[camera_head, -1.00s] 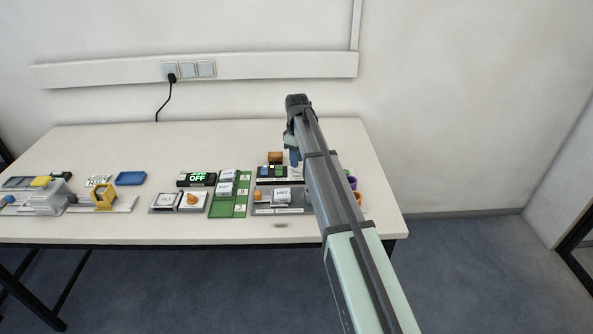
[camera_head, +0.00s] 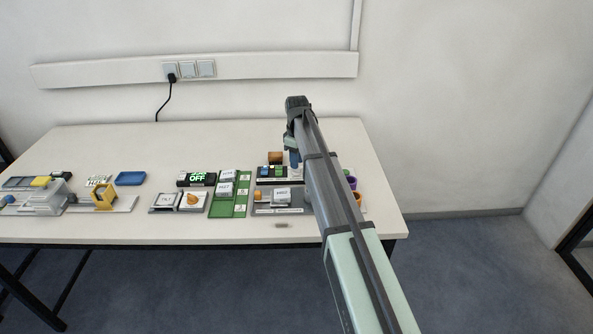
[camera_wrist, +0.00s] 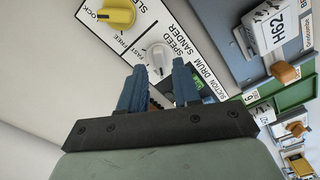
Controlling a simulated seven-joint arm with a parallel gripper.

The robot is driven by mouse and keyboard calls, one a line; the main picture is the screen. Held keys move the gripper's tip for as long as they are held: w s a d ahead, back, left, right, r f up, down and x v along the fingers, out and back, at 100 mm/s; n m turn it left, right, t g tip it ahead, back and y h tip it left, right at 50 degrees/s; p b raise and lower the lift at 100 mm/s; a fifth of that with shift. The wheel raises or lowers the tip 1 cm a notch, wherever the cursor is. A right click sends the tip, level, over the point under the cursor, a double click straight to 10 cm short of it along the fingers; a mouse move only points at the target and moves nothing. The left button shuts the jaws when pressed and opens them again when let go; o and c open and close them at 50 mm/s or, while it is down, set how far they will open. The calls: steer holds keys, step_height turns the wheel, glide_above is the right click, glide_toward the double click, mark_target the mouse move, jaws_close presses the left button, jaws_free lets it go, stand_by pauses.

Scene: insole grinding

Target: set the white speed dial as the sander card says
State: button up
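The white speed dial (camera_wrist: 158,57) is a small knob with a pointer on a white panel in the wrist view. The panel reads SPEED, FAST and DRUM SANDER beside it. My gripper (camera_wrist: 158,68) is open, its blue fingers apart. The dial shows just beyond and between the fingertips, and I see no clear grip on it. In the head view my gripper (camera_head: 295,163) points down over the right part of the table, and my arm hides the dial there. I cannot make out which card is the sander card.
A yellow dial (camera_wrist: 117,14) marked LOCK and FREE is on the same panel. A tray holds a block marked H62 (camera_wrist: 270,31) and an orange knob (camera_wrist: 286,72). A green tray (camera_head: 222,209) stands further left. The table's back (camera_head: 230,142) is clear.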

steer(key=shift+f, duration=1.4)
steer(key=shift+r, duration=0.1)
stand_by(0.4)
jaws_close()
steer(key=m, duration=1)
steer(key=shift+m, duration=0.4)
steer(key=shift+c, duration=1.6)
jaws_free()
steer(key=shift+m, duration=0.3)
steer(key=o, duration=0.3)
steer(key=shift+r, duration=0.1)
